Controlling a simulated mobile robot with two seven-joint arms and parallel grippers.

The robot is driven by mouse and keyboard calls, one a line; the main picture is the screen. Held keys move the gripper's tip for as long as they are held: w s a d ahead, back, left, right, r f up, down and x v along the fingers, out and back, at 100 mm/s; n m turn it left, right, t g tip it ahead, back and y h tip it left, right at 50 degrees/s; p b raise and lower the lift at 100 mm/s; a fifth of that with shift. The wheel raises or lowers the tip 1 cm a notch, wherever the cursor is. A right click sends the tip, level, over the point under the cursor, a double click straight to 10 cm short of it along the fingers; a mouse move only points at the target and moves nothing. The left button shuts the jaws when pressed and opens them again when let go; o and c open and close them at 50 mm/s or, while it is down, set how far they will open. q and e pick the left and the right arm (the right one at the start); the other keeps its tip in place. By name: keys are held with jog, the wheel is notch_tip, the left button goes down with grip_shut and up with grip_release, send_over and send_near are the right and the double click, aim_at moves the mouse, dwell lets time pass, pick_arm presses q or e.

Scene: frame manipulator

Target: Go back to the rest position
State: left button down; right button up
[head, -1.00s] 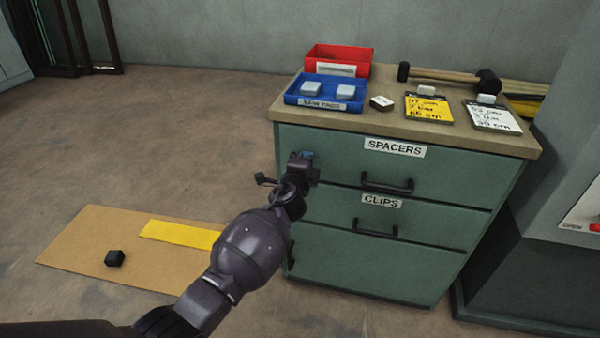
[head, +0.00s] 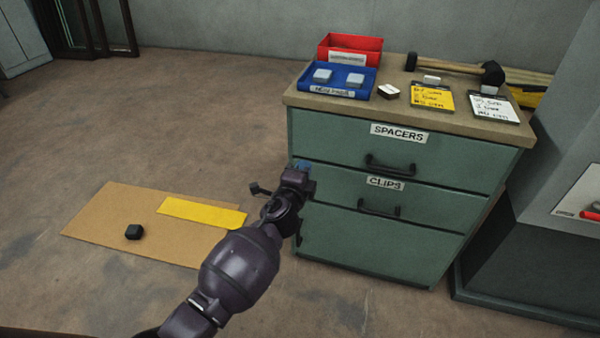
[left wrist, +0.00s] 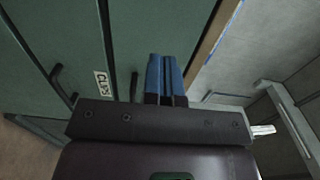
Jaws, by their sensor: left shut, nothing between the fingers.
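My left gripper (head: 304,166) is in front of the left edge of the green drawer cabinet (head: 340,225) in the head view. In the left wrist view its blue fingers (left wrist: 165,75) are together with nothing between them. The cabinet's drawers, labelled SPACERS (head: 400,133) and CLIPS (head: 386,182), look closed. The wrist view shows the cabinet front with the CLIPS label (left wrist: 102,86) beyond the fingers. My right gripper is not in either view.
On the cabinet top are a red bin (head: 350,46), a blue tray (head: 334,92) with two pale blocks, a hammer (head: 455,66) and two note cards. A brown mat (head: 100,222) with a yellow strip (head: 202,212) and a dark block (head: 134,232) lies on the floor.

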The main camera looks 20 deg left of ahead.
pick_arm(q)
jog(key=s+a+f+n+g, duration=0.2)
jog(key=s+f+n, duration=0.15)
jog(key=s, duration=0.65)
jog(key=s+a+f+n+g, duration=0.1)
jog(key=s+a+f+n, duration=0.15)
jog(key=s+f, duration=0.45)
jog(key=s+a+f+n+g, duration=0.2)
jog(key=s+a, duration=0.1)
jog(key=s, duration=0.9)
jog(key=s+a+r+n+g, duration=0.15)
jog(key=s+n, duration=0.25)
jog(key=s, duration=0.7)
jog(key=s+d+r+n+g, duration=0.1)
jog(key=s+n+g, duration=0.15)
jog(key=s, duration=0.75)
notch_tip(320, 180, up, 11)
jog(key=a+n+t+p, duration=0.1)
jog(key=n+t+p, duration=0.1)
jog(key=p, duration=1.2)
jog(key=shift+s, duration=0.4)
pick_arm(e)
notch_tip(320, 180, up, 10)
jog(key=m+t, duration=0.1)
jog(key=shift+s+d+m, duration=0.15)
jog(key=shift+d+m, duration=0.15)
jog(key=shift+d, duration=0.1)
